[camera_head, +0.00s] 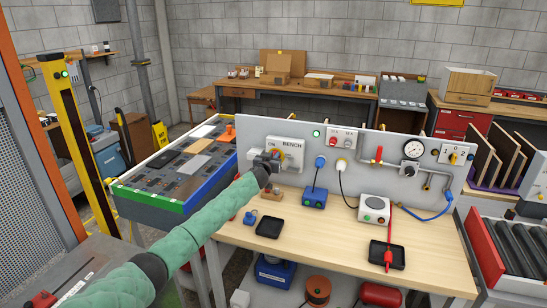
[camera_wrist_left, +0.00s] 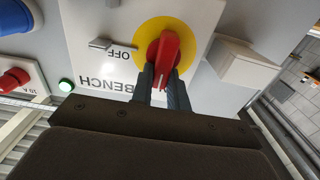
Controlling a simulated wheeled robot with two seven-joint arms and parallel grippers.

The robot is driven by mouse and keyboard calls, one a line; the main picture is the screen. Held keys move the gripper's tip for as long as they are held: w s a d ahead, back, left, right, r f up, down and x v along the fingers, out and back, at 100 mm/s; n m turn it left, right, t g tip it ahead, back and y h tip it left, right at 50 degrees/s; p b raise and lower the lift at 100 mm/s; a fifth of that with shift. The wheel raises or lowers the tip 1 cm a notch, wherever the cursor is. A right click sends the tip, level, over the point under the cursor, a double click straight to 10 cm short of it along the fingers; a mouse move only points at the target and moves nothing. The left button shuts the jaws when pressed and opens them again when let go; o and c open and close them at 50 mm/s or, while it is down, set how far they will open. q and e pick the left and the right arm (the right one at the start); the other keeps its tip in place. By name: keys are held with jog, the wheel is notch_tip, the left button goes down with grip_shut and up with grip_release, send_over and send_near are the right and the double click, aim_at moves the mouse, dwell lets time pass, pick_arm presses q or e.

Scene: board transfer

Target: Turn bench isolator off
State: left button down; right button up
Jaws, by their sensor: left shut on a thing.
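The bench isolator (camera_head: 291,143) is a light grey box marked BENCH on the upright grey panel. In the left wrist view its red rotary handle (camera_wrist_left: 164,52) sits on a yellow disc (camera_wrist_left: 194,36), with its long side nearly upright in the picture. The OFF mark (camera_wrist_left: 119,52) is left of the disc there, upside down. My left gripper (camera_head: 270,161) reaches the isolator from the front. In the left wrist view its fingers (camera_wrist_left: 165,86) are shut on the lower end of the red handle. In the head view the gripper partly hides the handle. My right gripper is not in view.
A green lamp (camera_head: 316,133) glows on the panel (camera_head: 345,185), right of the isolator. Red sockets (camera_head: 342,141), a gauge (camera_head: 413,150) and pipes are further right. Black trays (camera_head: 269,227) and a blue box (camera_head: 314,198) stand on the wooden bench (camera_head: 330,235). A board-filled bin (camera_head: 150,197) is at left.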

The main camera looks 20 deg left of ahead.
pick_arm(q)
jog(key=m, duration=0.6)
jog(key=d+f+m+b, duration=0.1)
jog(key=m, duration=0.5)
jog(key=m+b, duration=0.1)
jog(key=m, duration=0.5)
jog(key=shift+d+f, duration=0.35)
jog(key=shift+f, duration=0.05)
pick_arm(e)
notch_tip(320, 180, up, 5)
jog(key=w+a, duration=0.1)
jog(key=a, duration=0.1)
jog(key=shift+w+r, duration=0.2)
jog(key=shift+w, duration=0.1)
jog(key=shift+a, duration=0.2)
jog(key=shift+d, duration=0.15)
